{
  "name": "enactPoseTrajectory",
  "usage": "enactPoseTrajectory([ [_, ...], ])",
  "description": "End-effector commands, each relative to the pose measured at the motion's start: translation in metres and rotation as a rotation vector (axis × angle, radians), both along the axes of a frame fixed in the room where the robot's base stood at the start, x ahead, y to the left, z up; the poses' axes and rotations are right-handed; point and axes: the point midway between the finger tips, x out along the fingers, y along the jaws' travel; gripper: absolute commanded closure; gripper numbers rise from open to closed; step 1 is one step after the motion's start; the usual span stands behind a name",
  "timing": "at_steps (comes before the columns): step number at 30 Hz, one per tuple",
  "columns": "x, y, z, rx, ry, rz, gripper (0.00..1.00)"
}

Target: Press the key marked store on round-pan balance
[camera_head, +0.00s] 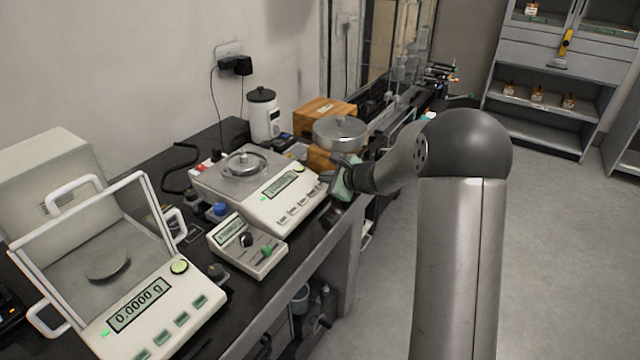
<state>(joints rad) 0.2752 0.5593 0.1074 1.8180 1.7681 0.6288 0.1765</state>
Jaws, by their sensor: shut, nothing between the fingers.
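The balance in the middle of the bench (260,205) is white, with a round steel dish (245,164) on its top, a lit green display (281,183) and a row of small keys (300,210) along its front edge. It appears to be the round-pan balance. The key markings are too small to read, so I cannot tell which one says store. My gripper (338,190) is at the right end of this balance, close to the key row; whether it touches is unclear. Its fingers are small and partly hidden by my wrist. It appears shut and empty.
A shielded balance (150,308) reading 0.0000 g stands at front left. A small device with knobs (247,246) sits before the middle balance. A white-and-black container (264,117) and wooden box (322,116) stand behind. Open floor lies right of the bench.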

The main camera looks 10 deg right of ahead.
Motion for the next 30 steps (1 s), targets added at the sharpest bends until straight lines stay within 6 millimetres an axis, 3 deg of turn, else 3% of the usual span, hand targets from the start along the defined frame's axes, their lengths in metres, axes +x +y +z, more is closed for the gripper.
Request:
enactPoseTrajectory([
  [13,-0.001,-0.001,0.006,0.0,0.0,0.0,1.0],
  [30,-0.011,-0.011,0.052,0.0,0.0,0.0,1.0],
])
